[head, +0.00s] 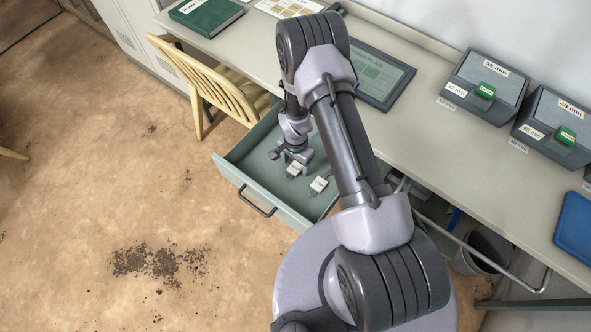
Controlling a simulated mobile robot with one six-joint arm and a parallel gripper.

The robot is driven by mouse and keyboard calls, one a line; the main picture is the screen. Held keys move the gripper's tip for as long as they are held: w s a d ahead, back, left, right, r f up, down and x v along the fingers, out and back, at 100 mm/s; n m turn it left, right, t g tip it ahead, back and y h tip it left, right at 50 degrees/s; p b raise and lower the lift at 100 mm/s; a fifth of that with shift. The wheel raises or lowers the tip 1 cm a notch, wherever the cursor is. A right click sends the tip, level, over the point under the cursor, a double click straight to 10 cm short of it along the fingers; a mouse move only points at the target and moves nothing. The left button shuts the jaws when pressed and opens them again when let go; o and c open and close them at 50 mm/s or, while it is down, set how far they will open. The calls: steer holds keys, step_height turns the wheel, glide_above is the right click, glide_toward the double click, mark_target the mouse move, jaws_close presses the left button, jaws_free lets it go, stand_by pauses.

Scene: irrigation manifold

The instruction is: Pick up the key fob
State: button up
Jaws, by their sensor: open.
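A green drawer (228,172) stands pulled out under the desk. Inside it lies a small white tag-like piece (318,185) with a dark mark, which looks like a key fob. A second similar white piece (293,170) lies to its left, right by my gripper's tip. Which of the two is the task's key fob I cannot tell. My gripper (291,161) points down into the drawer, open, above or beside the left piece. Its fingers are small here and partly blend with the wrist, so contact cannot be told.
The desk (432,133) bears a dark framed board (380,75), a green binder (207,12) and grey bins (485,85) at right. A wooden chair (222,92) stands close left of the drawer. A grey bucket (484,250) is under the desk. Soil lies on the open floor (90,210).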

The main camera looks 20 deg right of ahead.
steer(key=shift+f, duration=0.7)
steer(key=shift+r, duration=0.15)
steer(key=shift+c, duration=0.3)
jaws_close()
